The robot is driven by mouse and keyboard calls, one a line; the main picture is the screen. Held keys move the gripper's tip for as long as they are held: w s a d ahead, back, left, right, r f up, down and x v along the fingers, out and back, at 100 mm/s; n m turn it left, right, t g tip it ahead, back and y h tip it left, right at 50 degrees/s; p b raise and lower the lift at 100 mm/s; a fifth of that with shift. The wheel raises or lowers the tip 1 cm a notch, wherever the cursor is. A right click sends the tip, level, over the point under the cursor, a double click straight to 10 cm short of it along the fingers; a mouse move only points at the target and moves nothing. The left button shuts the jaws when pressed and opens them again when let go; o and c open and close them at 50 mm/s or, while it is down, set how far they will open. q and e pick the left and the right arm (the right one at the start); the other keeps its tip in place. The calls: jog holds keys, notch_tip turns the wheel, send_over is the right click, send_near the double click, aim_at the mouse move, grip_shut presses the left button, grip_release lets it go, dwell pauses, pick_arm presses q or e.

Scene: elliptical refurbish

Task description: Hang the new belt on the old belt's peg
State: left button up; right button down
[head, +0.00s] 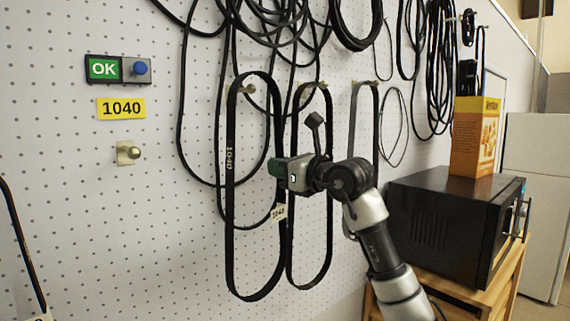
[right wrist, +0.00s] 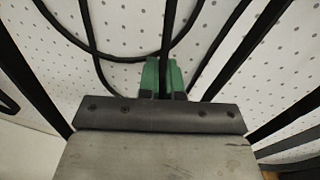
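The new belt (head: 230,190) is a long black loop printed "1040". It hangs from a peg (head: 245,88) on the white perforated wall and carries a white 1040 tag (head: 279,213). The old belt's peg (head: 130,153) is below the yellow 1040 label (head: 121,108) and is bare. My right gripper (head: 272,167) is at the right strand of the new belt. In the right wrist view, its green fingertips (right wrist: 162,78) are close together with a dark strand between them. My left gripper is not in view.
More belt loops (head: 310,185) hang just right of the new belt, and tangled belts (head: 275,25) hang above. A black microwave (head: 440,220) with an orange box (head: 475,138) on it stands at right. A dark strip (head: 22,245) with a pale tag shows at lower left.

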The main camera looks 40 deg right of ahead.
aim_at(256, 171)
jog(key=shift+d+p+x, duration=0.15)
jog(key=shift+p+x, duration=0.4)
jog(key=shift+x, duration=0.45)
jog(key=shift+d+p+x, duration=0.15)
jog(key=shift+p+x, duration=0.35)
jog(key=shift+x, duration=0.55)
jog(key=shift+w+f+b, duration=0.3)
jog(key=shift+w+f, duration=0.2)
jog(key=shift+f, duration=0.2)
jog(key=shift+f+b, duration=0.3)
jog(key=c, duration=1.2)
grip_release()
